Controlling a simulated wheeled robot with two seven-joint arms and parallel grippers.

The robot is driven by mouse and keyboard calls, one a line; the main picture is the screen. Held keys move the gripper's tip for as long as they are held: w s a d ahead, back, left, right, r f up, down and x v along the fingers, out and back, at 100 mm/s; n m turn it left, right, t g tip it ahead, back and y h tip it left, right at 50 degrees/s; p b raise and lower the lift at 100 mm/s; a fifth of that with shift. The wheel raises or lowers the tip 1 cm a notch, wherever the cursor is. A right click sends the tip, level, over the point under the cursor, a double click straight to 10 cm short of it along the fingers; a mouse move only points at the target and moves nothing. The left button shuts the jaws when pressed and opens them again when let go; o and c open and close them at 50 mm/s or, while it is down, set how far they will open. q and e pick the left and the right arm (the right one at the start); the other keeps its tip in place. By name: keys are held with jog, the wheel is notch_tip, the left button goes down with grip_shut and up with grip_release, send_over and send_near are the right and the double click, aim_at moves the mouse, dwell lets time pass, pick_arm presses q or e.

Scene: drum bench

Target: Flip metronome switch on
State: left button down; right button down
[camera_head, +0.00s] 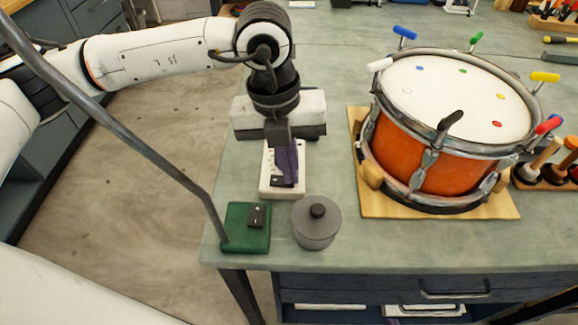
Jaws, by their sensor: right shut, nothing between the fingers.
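A pale narrow device (269,186), which may be the metronome, stands on the bench left of the drum. A small black part, perhaps its switch (277,181), shows low on its front. My left gripper (286,178) is right over this device, its dark and purple parts overlapping it. Whether it touches the device or the black part, and whether its fingers are apart, I cannot tell. The gripper hides much of the device. My right gripper is not in view.
A green base (246,240) with a black switch-like piece and a long grey rod stands at the bench's front left corner. A grey lidded pot (316,228) is beside it. An orange drum (400,152) on a wooden board fills the right.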

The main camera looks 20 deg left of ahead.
pick_arm(q)
jog(key=shift+s+a+f, duration=0.1)
jog(key=shift+a+f, duration=0.05)
pick_arm(e)
jog(key=shift+f, duration=0.1)
